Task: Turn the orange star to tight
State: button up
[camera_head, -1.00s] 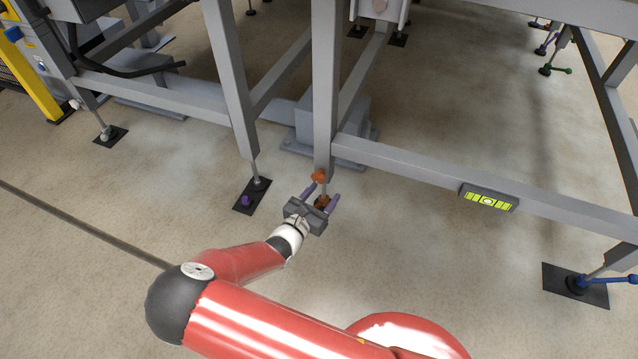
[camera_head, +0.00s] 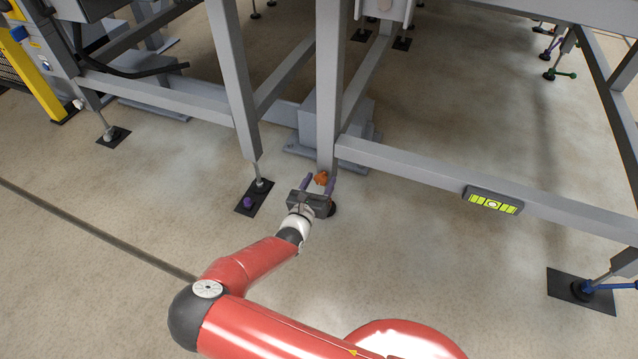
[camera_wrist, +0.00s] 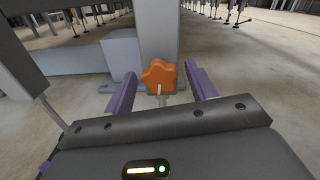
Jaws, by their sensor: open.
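The orange star (camera_head: 321,178) is a lobed knob at the bottom end of a grey upright leg of the frame. It also shows in the wrist view (camera_wrist: 159,76), with a thin pale rod below it. My gripper (camera_head: 319,183) is open, with one purple finger on each side of the star in the head view. In the wrist view the fingers (camera_wrist: 162,88) stand left and right of the star with a gap on both sides. No contact shows. The leg's foot is mostly hidden behind my gripper.
The grey leg (camera_head: 329,90) rises right behind the star. A second foot plate with a purple knob (camera_head: 247,202) lies to the left. A grey crossbeam (camera_head: 420,167) carrying a spirit level (camera_head: 493,200) runs to the right. The floor in front is clear.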

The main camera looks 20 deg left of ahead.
jog(key=shift+c, duration=0.3)
jog(key=c, duration=0.9)
